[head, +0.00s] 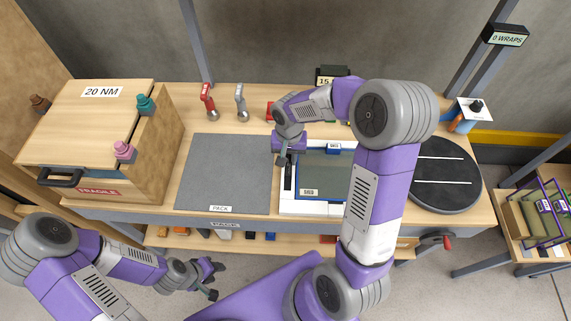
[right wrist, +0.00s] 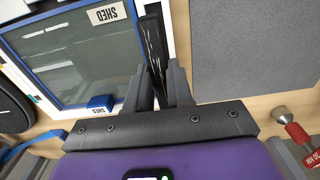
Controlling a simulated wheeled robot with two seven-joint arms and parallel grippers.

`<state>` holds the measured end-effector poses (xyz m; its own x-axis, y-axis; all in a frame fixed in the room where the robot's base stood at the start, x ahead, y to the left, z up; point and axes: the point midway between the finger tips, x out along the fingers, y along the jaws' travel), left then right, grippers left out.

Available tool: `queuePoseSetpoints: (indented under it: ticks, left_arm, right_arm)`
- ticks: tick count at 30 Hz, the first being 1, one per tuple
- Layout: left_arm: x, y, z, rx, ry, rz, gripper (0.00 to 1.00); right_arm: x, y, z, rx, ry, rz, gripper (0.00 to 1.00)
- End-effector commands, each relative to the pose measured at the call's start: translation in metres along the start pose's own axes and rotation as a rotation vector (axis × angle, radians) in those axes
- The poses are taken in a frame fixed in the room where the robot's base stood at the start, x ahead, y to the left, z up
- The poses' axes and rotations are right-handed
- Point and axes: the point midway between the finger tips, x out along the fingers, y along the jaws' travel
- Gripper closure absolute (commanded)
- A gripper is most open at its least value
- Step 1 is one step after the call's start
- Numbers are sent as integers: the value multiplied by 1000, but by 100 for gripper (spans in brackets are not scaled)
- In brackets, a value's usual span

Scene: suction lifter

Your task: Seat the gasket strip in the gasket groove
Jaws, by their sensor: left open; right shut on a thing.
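A narrow black strip with light flecks, which looks like the gasket strip (right wrist: 154,38), runs beside the blue-edged pane (right wrist: 75,58) in the right wrist view. My right gripper (right wrist: 160,75) is shut on its near end. In the head view my right gripper (head: 285,160) is over the left edge of the white frame (head: 310,208) that holds the pane. I cannot make out the gasket groove apart from the strip, nor tell whether the strip is seated. My left gripper (head: 213,281) is open and empty, in front of the bench at lower left.
A grey mat (head: 225,170) lies left of the frame, clear on top. A wooden crate (head: 95,130) stands at the bench's left end. A black turntable (head: 445,180) is at the right. Red and silver-handled fittings (head: 208,98) stand at the back.

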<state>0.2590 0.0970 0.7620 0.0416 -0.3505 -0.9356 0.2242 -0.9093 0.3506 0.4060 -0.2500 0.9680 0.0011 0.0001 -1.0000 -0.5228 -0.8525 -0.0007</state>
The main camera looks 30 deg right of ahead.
Motion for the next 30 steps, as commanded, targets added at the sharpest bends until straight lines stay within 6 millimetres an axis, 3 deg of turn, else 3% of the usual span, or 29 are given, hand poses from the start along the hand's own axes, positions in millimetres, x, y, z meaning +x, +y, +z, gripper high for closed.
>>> queuePoseSetpoints:
  ticks: [1,8,15,30]
  left_arm:
    - [3,-1,0,0,0,0,57]
    - [5,-2,-1,0,1,0,57]
    - [10,-4,-1,0,1,0,57]
    - [17,-6,-1,0,1,0,57]
  right_arm:
    - [11,0,1,0,-3,2,100]
    - [30,0,0,-1,-1,1,100]
    - [61,0,0,-1,-2,1,100]
    - [69,0,0,0,1,0,100]
